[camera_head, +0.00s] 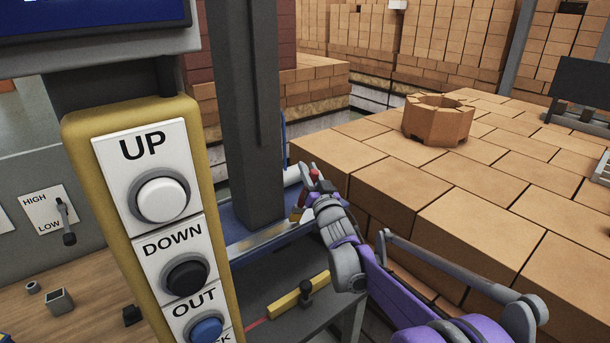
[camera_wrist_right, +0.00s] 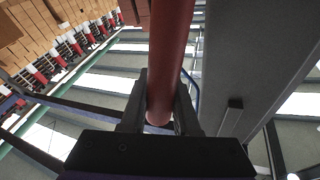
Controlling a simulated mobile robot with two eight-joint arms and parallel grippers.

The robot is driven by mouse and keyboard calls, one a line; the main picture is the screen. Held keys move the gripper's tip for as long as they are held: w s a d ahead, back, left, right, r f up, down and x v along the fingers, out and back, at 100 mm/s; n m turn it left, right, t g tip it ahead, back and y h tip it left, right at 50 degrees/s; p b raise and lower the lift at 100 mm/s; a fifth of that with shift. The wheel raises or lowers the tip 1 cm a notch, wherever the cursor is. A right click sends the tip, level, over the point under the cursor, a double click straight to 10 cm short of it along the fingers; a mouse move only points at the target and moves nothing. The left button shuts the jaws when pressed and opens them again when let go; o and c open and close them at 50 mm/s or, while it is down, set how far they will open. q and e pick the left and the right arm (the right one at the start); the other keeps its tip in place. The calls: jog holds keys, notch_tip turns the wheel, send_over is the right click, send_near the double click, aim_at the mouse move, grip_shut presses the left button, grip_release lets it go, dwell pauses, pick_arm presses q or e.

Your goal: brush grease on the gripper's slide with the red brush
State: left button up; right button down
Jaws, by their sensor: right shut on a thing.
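My right gripper (camera_head: 311,189) is shut on the red brush (camera_head: 314,173), beside the dark grey column and left of the brick stack. In the right wrist view the brush's round red handle (camera_wrist_right: 171,60) runs up from between the two black fingers (camera_wrist_right: 160,100). A pale metal rail (camera_head: 268,240), which may be the slide, runs by the column's foot, below and left of my gripper. Whether the brush touches it cannot be told. My left gripper is not in view.
A yellow button panel (camera_head: 225,270) marked UP, DOWN and OUT stands close at left. A grey column (camera_head: 247,120) rises behind it. A yellow bar with a black knob (camera_head: 290,298) lies on a grey table. A brick stack (camera_head: 480,205) carries an octagonal brick piece (camera_head: 437,125) at right.

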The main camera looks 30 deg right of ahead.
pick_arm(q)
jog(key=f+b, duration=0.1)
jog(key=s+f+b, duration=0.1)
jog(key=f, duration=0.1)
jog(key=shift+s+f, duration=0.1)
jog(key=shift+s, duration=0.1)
pick_arm(e)
jog(key=w+d, duration=0.1)
jog(key=d, duration=0.5)
jog(key=shift+d, duration=0.25)
